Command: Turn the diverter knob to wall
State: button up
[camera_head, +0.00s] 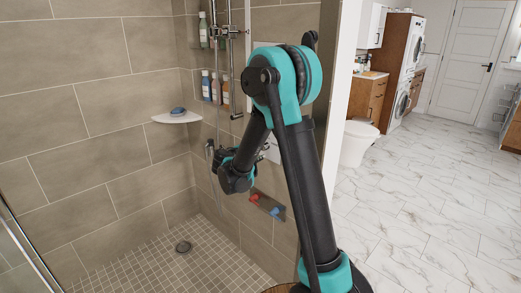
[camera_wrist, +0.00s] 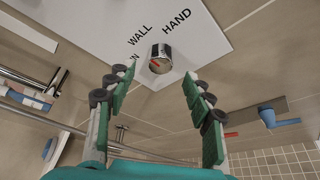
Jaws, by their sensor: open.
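The diverter knob (camera_wrist: 162,55) is a short silver cylinder with a red mark at the lower left of its face, on a white panel (camera_wrist: 85,18). The panel reads WALL and HAND, plus a third label ending in "IN", partly hidden by my left finger. The red mark lies on the side toward that third label, not WALL. My gripper (camera_wrist: 158,76) is open, fingers either side of and short of the knob, touching nothing visible. In the head view my gripper (camera_head: 238,174) is by the shower wall; the panel (camera_head: 270,149) is partly behind my arm, the knob hidden.
Red (camera_head: 255,197) and blue (camera_head: 277,213) handles sit on a plate below the panel. A vertical shower rail (camera_head: 230,60), bottles (camera_head: 215,90) and a corner shelf (camera_head: 178,117) are nearby. A toilet (camera_head: 358,143) stands right of the partition; marble floor there is clear.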

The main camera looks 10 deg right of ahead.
jog(key=v, duration=0.8)
jog(key=shift+d, duration=0.1)
jog(key=s+d+f+m+g+y, duration=0.2)
jog(key=s+d+f+m+g, duration=0.15)
jog(key=s+d, duration=0.4)
jog(key=s+d+f+m+g+y, duration=0.1)
jog(key=s+d+f+m+g, duration=0.1)
jog(key=s+d+f+m, duration=0.45)
jog(key=s+a+f+m+g+y, duration=0.1)
jog(key=s+f+m+y, duration=0.1)
jog(key=s, duration=0.7)
jog(key=s+a+f+m+g+y, duration=0.1)
jog(key=s+m+y, duration=0.3)
jog(key=s, duration=0.5)
jog(key=shift+a+f+m, duration=0.45)
jog(key=shift+a+m, duration=0.05)
jog(key=shift+a, duration=0.15)
jog(key=shift+w+g, duration=0.1)
jog(key=shift+g, duration=0.15)
jog(key=shift+c, duration=0.3)
